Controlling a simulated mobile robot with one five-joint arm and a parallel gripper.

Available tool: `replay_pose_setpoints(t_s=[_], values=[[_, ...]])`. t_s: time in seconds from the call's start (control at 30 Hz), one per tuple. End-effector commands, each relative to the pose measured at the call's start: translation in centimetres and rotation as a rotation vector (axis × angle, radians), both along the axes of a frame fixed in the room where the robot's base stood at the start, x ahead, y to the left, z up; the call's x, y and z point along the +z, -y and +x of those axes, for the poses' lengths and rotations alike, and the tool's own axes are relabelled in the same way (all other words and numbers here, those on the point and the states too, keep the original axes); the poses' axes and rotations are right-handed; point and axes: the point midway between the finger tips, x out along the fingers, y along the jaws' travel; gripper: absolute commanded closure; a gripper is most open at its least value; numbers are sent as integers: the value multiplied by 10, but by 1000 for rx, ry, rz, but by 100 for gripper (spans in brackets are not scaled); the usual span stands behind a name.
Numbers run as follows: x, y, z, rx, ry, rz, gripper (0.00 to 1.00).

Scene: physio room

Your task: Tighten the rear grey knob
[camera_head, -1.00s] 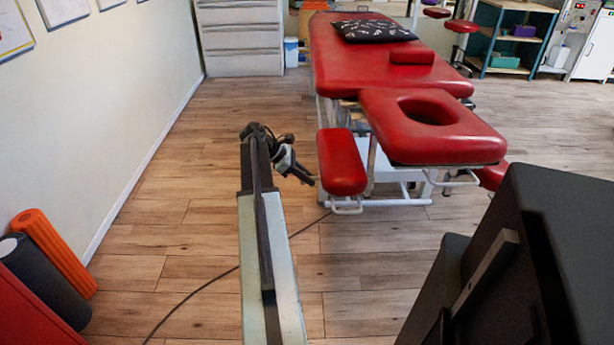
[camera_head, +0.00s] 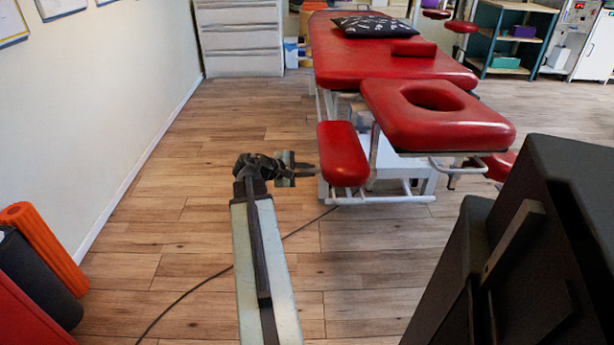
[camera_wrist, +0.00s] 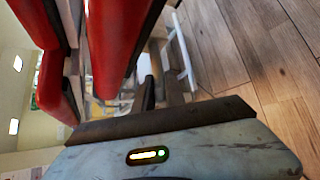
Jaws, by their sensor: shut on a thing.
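My gripper (camera_head: 306,167) reaches to the left side of the red armrest pad (camera_head: 342,155) at the near end of the red treatment table (camera_head: 385,52). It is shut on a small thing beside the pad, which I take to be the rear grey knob. The knob is too small and too covered by the jaws to make out. In the wrist view a dark finger (camera_wrist: 148,93) points in under the red pad (camera_wrist: 112,40), towards the pale table frame (camera_wrist: 181,48).
The face-hole headrest (camera_head: 435,115) stands right of the armrest. The white base frame (camera_head: 385,200) lies low beneath. A cable (camera_head: 205,280) crosses the wooden floor. Orange and dark rollers (camera_head: 45,250) stand at the left wall.

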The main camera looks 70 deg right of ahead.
Motion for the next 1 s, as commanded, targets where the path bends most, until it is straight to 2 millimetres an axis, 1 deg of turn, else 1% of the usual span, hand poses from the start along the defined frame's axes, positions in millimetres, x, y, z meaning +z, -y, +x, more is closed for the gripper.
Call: replay_pose_setpoints(t_s=[0.03,0.3,0.5,0.73,1.0], values=[[-8,-1,0,5,15,-41,100],[-9,-1,1,6,103,-269,100],[-8,0,1,6,157,-407,100],[-6,0,2,6,199,-514,100],[-3,0,2,7,221,-568,100]])
